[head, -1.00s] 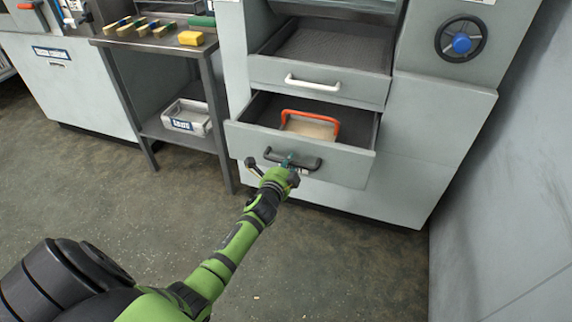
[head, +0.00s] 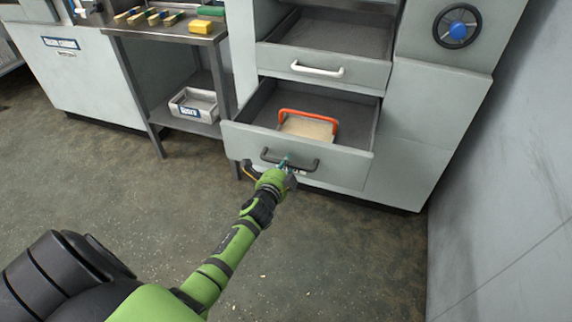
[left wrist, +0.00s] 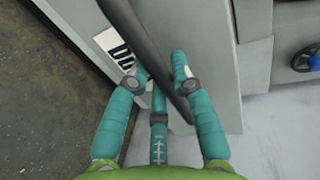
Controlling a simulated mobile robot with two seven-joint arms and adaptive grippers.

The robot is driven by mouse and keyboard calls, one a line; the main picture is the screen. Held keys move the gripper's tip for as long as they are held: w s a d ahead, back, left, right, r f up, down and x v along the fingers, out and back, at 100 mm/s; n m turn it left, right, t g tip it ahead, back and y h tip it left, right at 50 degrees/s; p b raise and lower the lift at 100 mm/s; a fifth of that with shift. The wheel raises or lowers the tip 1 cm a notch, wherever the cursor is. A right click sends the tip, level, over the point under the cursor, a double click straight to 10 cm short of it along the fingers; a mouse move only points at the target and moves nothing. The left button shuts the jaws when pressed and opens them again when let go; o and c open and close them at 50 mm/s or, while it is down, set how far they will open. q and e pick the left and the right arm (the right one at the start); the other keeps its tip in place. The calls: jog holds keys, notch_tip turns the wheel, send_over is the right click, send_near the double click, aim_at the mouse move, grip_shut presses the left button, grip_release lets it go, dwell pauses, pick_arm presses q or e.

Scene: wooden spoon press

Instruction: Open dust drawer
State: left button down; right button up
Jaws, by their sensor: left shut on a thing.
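The dust drawer (head: 235,138) is the lower grey drawer of the machine, and it stands pulled out with its inside showing. A black bar handle (head: 304,165) is on its front. My left gripper (head: 284,165) is at this handle and shut on it. In the left wrist view, the black handle (left wrist: 140,45) runs between the teal fingers of my left gripper (left wrist: 164,72). Part of a label (left wrist: 112,44) shows beside the handle there. A tray with an orange-red handle (head: 308,125) and pale contents lies inside the drawer. My right gripper is not in view.
An upper drawer with a white handle (head: 317,69) is also partly out above. A steel table (head: 165,42) with brushes and a yellow block (head: 201,27) stands left, a grey bin (head: 194,104) on its shelf. A wall (head: 500,190) is at right. Floor in front is clear.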

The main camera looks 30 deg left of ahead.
pick_arm(q)
jog(key=c, duration=1)
grip_release()
jog(key=shift+c, duration=0.2)
jog(key=shift+s, duration=0.15)
jog(key=v, duration=1.1)
jog(key=shift+s, duration=0.35)
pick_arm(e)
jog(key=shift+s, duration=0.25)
pick_arm(q)
jog(key=shift+d+r, duration=0.1)
